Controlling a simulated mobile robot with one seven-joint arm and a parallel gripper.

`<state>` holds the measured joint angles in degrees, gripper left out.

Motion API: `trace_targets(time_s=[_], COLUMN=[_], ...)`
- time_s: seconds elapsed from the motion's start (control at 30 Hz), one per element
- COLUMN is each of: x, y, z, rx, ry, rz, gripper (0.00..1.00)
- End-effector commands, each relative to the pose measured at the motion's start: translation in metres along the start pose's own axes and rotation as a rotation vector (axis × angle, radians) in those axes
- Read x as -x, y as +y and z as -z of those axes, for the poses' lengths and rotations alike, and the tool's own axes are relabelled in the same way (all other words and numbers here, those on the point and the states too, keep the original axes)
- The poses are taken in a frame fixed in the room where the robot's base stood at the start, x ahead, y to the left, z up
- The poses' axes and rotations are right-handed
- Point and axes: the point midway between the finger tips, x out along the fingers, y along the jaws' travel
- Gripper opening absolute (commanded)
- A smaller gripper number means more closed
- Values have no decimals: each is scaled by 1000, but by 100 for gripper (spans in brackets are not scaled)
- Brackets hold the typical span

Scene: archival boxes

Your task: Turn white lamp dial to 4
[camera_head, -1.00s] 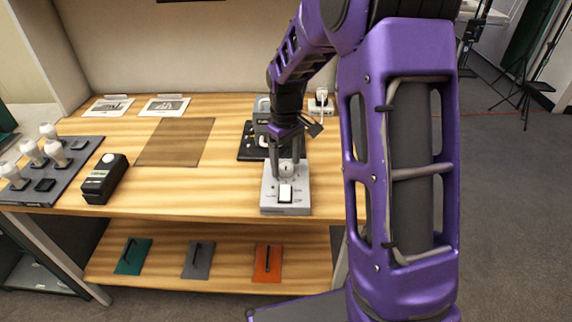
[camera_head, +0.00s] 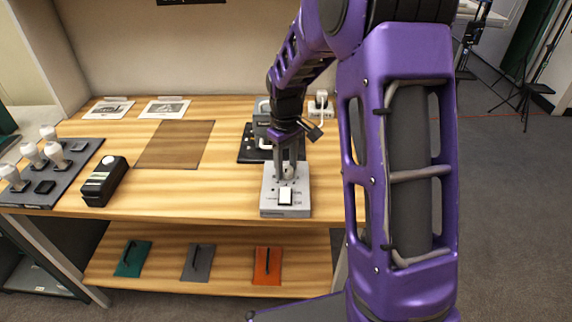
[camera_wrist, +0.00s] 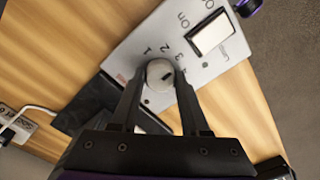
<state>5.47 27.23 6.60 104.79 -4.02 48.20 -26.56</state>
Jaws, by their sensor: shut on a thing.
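A light grey lamp control box (camera_head: 268,203) stands near the front edge of the table. Its round white dial (camera_wrist: 158,72) has a dark mark on its right side, and small numerals curve around its upper right. I cannot tell which numeral the mark points to. A white rocker switch (camera_head: 286,196) sits in front of the dial; it also shows in the wrist view (camera_wrist: 212,34), beside the word "on". My gripper (camera_head: 289,172) reaches down from above and is shut on the dial, one finger on each side. The fingers partly hide the dial in the head view.
A dark device (camera_head: 246,156) stands right behind the control box. A black box with a white knob (camera_head: 97,188) and a dark panel with white bulbs (camera_head: 72,172) are at left. A brown mat (camera_head: 177,143) lies flat; the table between is clear.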

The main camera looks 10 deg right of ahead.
Motion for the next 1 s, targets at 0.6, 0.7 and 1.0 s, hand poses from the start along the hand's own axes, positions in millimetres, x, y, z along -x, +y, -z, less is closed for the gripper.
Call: trace_targets(time_s=[0.6, 0.7, 1.0], x=[2, 1, 1], y=[0, 0, 0], z=[0, 0, 0], rx=[-360, -436, -614], ry=[-1, 0, -1], rz=[-1, 0, 0], gripper=[0, 0, 0])
